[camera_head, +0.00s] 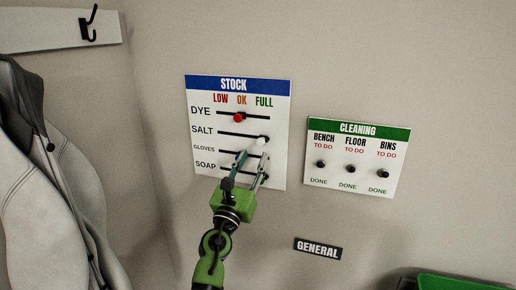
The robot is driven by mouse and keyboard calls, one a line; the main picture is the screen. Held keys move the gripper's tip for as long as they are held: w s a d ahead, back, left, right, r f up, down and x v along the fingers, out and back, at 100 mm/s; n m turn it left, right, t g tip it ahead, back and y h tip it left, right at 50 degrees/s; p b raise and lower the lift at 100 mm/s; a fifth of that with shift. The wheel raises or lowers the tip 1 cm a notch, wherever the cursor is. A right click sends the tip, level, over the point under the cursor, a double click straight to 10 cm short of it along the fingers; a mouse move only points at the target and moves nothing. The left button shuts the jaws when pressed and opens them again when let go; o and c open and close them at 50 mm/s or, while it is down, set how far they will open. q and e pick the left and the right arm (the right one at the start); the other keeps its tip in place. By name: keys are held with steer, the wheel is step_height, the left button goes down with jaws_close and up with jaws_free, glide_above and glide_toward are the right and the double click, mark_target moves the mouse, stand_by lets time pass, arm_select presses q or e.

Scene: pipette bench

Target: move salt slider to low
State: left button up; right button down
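The STOCK board (280,118) hangs on the wall with rows for dye, salt, gloves and soap under LOW, OK and FULL. The salt slider is a white knob (261,141) near the right, FULL end of its dark track. My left gripper (253,156) reaches up from below in front of the board. Its two fingers are spread apart, with the tips just below the salt knob, over the gloves row. I cannot tell whether they touch the board. The gripper hides much of the gloves and soap tracks. My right gripper is not in view.
The red dye knob (238,118) sits under OK, just above the salt row. A CLEANING board (357,160) with several dark knobs hangs to the right. A GENERAL label (318,249) is below. A grey jacket (45,190) and a hook (89,24) are at left.

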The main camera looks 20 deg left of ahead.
mark_target(259, 143)
arm_select(q)
steer(key=shift+b+x, duration=0.5)
steer(key=shift+x, duration=2.15)
jaws_close()
steer(key=shift+a, duration=0.1)
